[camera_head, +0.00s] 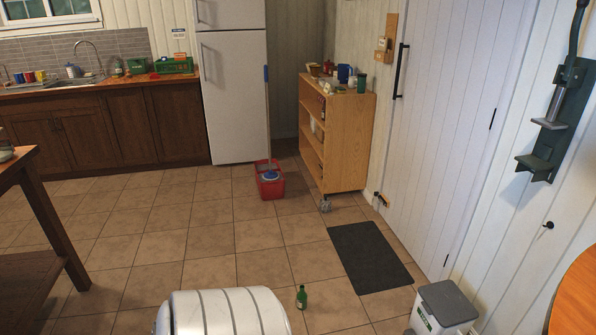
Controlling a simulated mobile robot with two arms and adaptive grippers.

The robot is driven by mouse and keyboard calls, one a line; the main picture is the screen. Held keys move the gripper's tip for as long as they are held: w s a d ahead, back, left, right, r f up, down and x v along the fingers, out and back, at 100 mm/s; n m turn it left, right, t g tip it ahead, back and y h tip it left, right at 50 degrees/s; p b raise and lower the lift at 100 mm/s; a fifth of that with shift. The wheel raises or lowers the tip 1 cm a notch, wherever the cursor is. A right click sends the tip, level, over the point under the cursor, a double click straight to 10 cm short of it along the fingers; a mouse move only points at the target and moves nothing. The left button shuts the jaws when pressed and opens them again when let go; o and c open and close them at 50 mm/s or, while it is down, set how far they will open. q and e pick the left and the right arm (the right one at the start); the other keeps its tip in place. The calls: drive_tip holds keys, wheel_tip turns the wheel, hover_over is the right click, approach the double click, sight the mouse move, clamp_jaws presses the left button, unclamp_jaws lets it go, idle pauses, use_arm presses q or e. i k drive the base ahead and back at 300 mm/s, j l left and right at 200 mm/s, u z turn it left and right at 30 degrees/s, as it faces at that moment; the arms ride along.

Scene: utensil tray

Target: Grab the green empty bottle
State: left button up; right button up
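A small green bottle (301,297) stands upright on the tiled floor, near the bottom middle of the head view. It is just to the right of a rounded white body with grey bands, which may be part of me. Whether the bottle is empty cannot be told at this size. Neither of my grippers shows in this view.
A grey-lidded bin (446,303) stands right of the bottle, and a dark mat (369,257) lies behind it. A red mop bucket (269,184) and a wooden shelf (347,140) are farther back. A dark table (45,225) is at left. The middle floor is clear.

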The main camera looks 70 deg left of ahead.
sight(302, 296)
drive_tip(key=u, duration=2.1)
drive_tip(key=i+j+z, duration=0.15)
drive_tip(key=z, duration=0.25)
drive_tip(key=i+j+z, duration=0.15)
drive_tip(key=z, duration=0.25)
drive_tip(key=i+j+z, duration=0.1)
drive_tip(key=j+z, duration=0.15)
drive_tip(key=z, duration=0.15)
drive_tip(key=i+j+z, duration=0.15)
drive_tip(key=j, duration=0.45)
drive_tip(key=i+j+z, duration=0.15)
drive_tip(key=j, duration=0.5)
drive_tip(key=i+j+z, duration=0.2)
drive_tip(key=j, duration=0.45)
drive_tip(key=j+z, duration=0.15)
drive_tip(key=j, duration=0.5)
